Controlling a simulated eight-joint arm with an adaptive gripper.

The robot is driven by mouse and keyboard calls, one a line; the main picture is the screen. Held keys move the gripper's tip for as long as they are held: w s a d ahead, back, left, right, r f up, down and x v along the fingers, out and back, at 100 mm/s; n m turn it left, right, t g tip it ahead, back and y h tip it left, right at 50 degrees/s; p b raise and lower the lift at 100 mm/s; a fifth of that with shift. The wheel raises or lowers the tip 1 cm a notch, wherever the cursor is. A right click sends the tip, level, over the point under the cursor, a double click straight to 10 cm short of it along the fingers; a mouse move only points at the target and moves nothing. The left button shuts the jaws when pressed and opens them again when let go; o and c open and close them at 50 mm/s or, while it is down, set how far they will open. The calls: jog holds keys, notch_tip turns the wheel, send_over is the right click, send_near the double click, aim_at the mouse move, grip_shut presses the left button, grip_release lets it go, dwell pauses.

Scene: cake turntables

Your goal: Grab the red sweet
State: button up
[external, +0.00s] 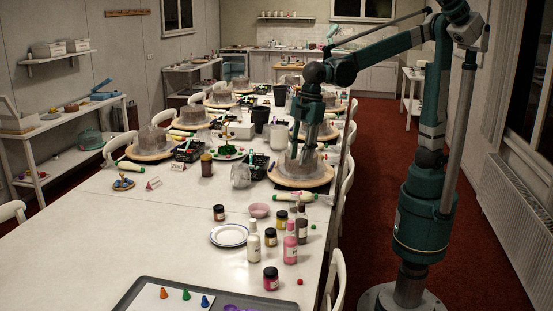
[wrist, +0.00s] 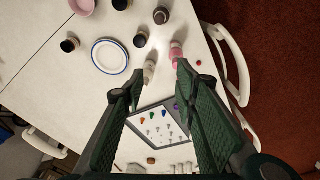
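A small round red sweet (external: 300,281) lies on the white table near its right edge, just right of a dark jar with a red label. It also shows in the wrist view (wrist: 198,63), right of a pink bottle and close to the table edge. My gripper (external: 308,155) hangs farther back along the table, in front of a cake, well away from the sweet. In the wrist view its two green fingers (wrist: 160,84) are spread wide with nothing held between them. The sweet lies beyond the right fingertip in that view.
The pink bottle (external: 290,250), white bottle (external: 254,243) and dark jar (external: 271,278) stand near the sweet. A blue-rimmed plate (external: 229,235) and pink bowl (external: 259,210) lie to the left. A tray (external: 135,292) is at the front. Chairs line the right edge.

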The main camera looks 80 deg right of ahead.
jog(key=s+a+f+n+g, duration=0.1)
jog(key=s+a+f+n, duration=0.15)
jog(key=a, duration=0.95)
jog(key=n+h+p, duration=0.1)
jog(key=n, duration=0.1)
send_over(300, 277)
jog(key=a, duration=0.3)
notch_tip(300, 277, down, 3)
jog(key=shift+g, duration=0.3)
jog(key=f, duration=1.6)
jog(key=s+f, duration=0.1)
jog(key=f, duration=0.7)
jog(key=shift+a+f, duration=0.25)
jog(key=shift+f, duration=0.45)
jog(key=shift+f, duration=0.1)
jog(key=shift+f, duration=1.15)
jog(key=shift+w, duration=0.1)
jog(key=shift+w+f+b, duration=0.1)
jog(key=shift+f+b, duration=0.8)
jog(key=shift+f, duration=1.75)
